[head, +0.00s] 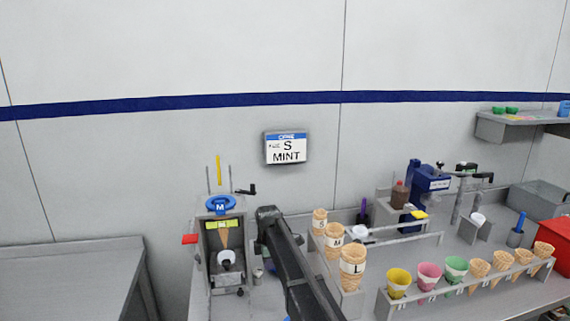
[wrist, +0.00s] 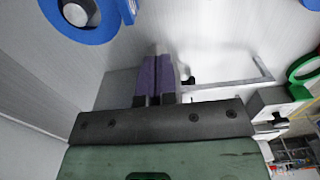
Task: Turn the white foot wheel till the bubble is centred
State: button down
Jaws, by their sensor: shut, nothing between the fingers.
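In the head view a grey stand (head: 211,275) at the left carries a blue ring marked M (head: 220,204) and a yellow-green strip (head: 222,224). A cone hangs inside it above a small white round part (head: 226,257). I cannot tell whether that part is the foot wheel, and no bubble can be made out. In the wrist view my gripper (wrist: 156,60) has its purple fingers shut together with nothing between them. My dark arm reaches up just right of the stand; the fingers are hidden there.
A sign (head: 286,148) reading S MINT hangs on the wall. Right of my arm are a stepped cone holder (head: 345,300), a long rack (head: 450,302) with coloured cups and cones, and a blue machine (head: 430,185). A bare grey table (head: 65,275) is at the left.

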notch_tip(320, 180, up, 4)
jog(key=shift+f+p, duration=0.1)
jog(key=shift+p, duration=1.05)
jog(key=shift+a, duration=0.1)
